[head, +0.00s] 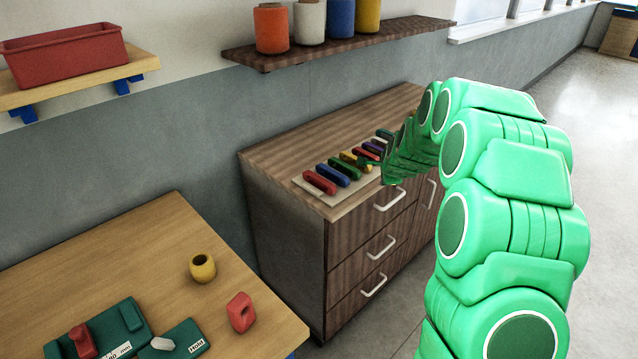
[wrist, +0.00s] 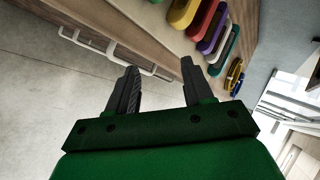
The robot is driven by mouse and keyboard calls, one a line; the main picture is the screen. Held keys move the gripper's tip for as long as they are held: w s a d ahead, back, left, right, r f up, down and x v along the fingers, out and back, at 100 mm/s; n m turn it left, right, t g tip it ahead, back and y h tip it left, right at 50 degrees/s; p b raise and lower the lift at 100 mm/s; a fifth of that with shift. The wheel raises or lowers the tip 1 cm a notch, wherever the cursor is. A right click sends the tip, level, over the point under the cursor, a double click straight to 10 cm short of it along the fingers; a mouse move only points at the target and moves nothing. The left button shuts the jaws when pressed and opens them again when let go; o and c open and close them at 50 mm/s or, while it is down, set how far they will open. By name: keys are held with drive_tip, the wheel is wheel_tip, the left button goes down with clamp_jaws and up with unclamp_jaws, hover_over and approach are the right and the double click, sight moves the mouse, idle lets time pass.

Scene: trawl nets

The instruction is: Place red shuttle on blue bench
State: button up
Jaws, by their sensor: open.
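Several coloured shuttles lie in a row on a pale board (head: 338,197) on top of the brown drawer cabinet. A red shuttle (head: 319,183) is at the near end, beside a blue one (head: 333,175); another reddish one (head: 366,153) lies farther along, partly hidden by my arm. My gripper (wrist: 160,68) is open and empty in the wrist view, its two dark fingers apart.
The cabinet (head: 284,238) has white handles on its front. A wooden table (head: 130,235) at lower left holds a yellow pot (head: 203,267), a red block (head: 240,312) and green plates. A wall shelf (head: 340,43) with spools hangs above the cabinet. Grey floor is clear at right.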

sight(320, 179)
drive_tip(key=s+a+m+y, duration=0.1)
drive_tip(key=a+m, duration=0.1)
drive_tip(key=a+m+g+y, duration=0.1)
drive_tip(key=a+m, duration=0.1)
drive_tip(key=a, duration=0.1)
drive_tip(key=s+a+m+g+y, duration=0.1)
drive_tip(key=a+m, duration=0.1)
drive_tip(key=a, duration=0.1)
drive_tip(key=shift+s, duration=0.3)
drive_tip(key=a+r+m+y, duration=0.1)
drive_tip(key=a, duration=0.1)
drive_tip(key=a+r+m+y, duration=0.1)
drive_tip(key=a, duration=0.2)
drive_tip(key=s+a+r+m+g+y, duration=0.1)
drive_tip(key=a, duration=0.1)
drive_tip(key=shift+s+a+m, duration=0.1)
drive_tip(key=shift+a+m, duration=0.2)
drive_tip(key=shift+a, duration=0.1)
drive_tip(key=shift+x, duration=1.2)
drive_tip(key=shift+w+a+f, duration=0.2)
drive_tip(key=shift+w+f, duration=0.25)
drive_tip(key=shift+w+a+f, duration=0.2)
drive_tip(key=shift+w+f, duration=0.2)
drive_tip(key=shift+f, duration=0.05)
drive_tip(key=shift+x, duration=1.35)
clamp_jaws()
